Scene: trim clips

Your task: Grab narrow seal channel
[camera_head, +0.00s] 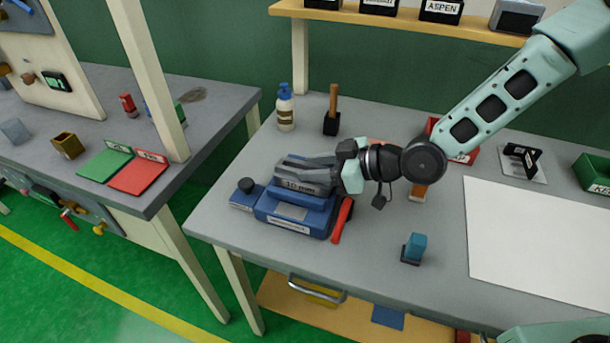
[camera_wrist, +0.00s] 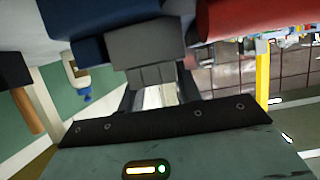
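A dark grey piece (camera_head: 302,186) marked "10 mm", seemingly the narrow seal channel, sits on a blue base (camera_head: 290,219) near the left end of the bench. My gripper (camera_head: 318,163) reaches in from the right, its fingers at the piece's upper side. In the wrist view, the fingers (camera_wrist: 160,95) stand apart with a bright gap between them. A grey block (camera_wrist: 148,46) fills the space at their tips, and I cannot tell whether they grip it. The fingertips are largely hidden.
A red-handled tool (camera_head: 342,220) lies beside the blue base. A white bottle (camera_head: 285,108) and a mallet (camera_head: 332,112) stand behind. A small blue block (camera_head: 414,247) stands right of the base. A white sheet (camera_head: 535,245) covers the bench's right side.

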